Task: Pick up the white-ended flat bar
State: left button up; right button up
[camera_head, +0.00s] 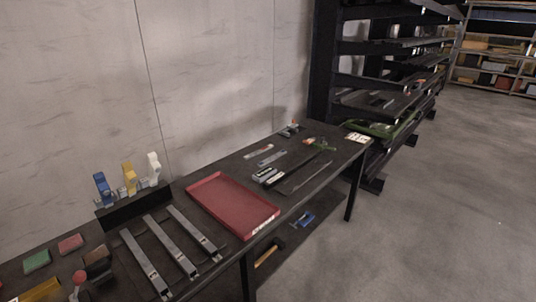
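Three grey metal flat bars lie side by side on the dark table in the head view: a left bar (146,266), a middle bar (171,247) and a right bar (194,232). Their near ends have small pale and dark details, too small to tell which end is white. Behind them is a black block (135,207) with a blue piece (102,188), a yellow piece (129,178) and a white piece (154,168) standing upright along it. The white piece is the rightmost. Neither of my grippers shows in this view.
A red tray (232,205) lies right of the bars. Small tools, including a dark flat piece (290,168), lie farther along the table. Green (37,261) and red (70,244) blocks sit at the left. A wall stands behind; dark shelving is at the back right. The right floor is open.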

aim_at(260, 150)
jog(key=z, duration=0.7)
jog(key=i, duration=0.95)
jog(key=z, duration=0.65)
jog(key=i, duration=1)
jog(key=u, duration=0.85)
jog(key=i, duration=0.95)
jog(key=u, duration=0.85)
